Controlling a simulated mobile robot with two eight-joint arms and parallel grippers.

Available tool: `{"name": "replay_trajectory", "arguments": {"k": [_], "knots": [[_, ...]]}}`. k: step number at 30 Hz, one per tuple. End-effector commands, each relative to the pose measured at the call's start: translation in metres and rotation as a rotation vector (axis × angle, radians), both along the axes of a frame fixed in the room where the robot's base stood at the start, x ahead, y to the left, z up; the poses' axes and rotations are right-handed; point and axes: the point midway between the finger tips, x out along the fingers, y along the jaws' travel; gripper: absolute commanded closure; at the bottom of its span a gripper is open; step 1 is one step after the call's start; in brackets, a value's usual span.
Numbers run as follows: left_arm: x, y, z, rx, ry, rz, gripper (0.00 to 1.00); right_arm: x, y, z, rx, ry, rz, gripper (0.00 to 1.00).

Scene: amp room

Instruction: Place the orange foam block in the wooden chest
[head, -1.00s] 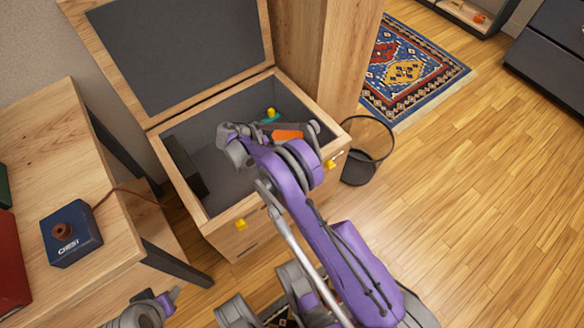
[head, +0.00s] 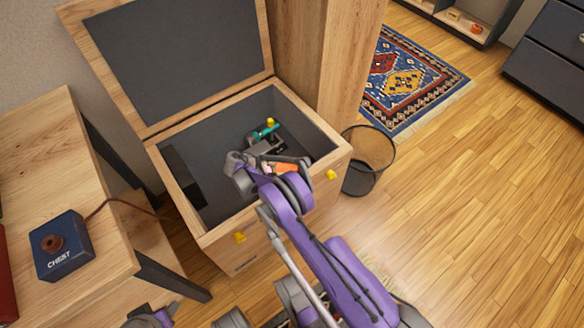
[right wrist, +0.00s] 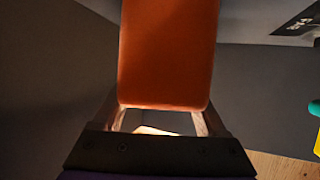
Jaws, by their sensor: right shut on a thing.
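The orange foam block (head: 286,168) is in my right gripper (head: 276,160). In the right wrist view, the block (right wrist: 168,55) fills the upper middle, with the fingers of my right gripper (right wrist: 160,118) on either side. The wooden chest (head: 240,262) stands open, with its lid (head: 178,50) raised at the back. The gripper and block are over or within the chest's dark opening; their exact depth cannot be told. My left gripper (head: 152,318) is only partly in view at the bottom left, and its jaws are unclear.
A teal and yellow object (head: 266,131) is inside the chest toward the back right. A desk (head: 60,135) with a blue box marked CHEST (head: 65,245) stands at left. A wire bin (head: 368,160) stands right of the chest. The wooden floor at right is clear.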

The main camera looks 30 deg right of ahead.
Motion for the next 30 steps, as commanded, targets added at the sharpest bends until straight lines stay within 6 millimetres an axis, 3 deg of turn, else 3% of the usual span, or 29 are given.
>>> {"name": "replay_trajectory", "arguments": {"k": [8, 9, 13, 23, 30], "knots": [[0.0, 0.0, 0.0, 0.0, 0.0, 0.0, 0.5, 0.0, 0.0, -0.002, 0.0, 0.0, 0.0, 0.8], [0.0, 0.0, 0.0, 0.0, 0.0, 0.0, 0.5, 0.0, 0.0, -0.002, 0.0, 0.0, 0.0, 0.22], [0.0, 0.0, 0.0, 0.0, 0.0, 0.0, 0.5, 0.0, 0.0, -0.002, 0.0, 0.0, 0.0, 0.0], [0.0, 0.0, 0.001, 0.0, 0.0, 0.0, 0.5, 0.001, 0.002, 0.003, 0.0, 0.0, 0.001, 0.0], [-0.002, 0.0, 0.008, 0.0, 0.001, 0.0, 0.5, 0.013, 0.04, 0.022, 0.001, 0.0, 0.004, 0.0]]}}
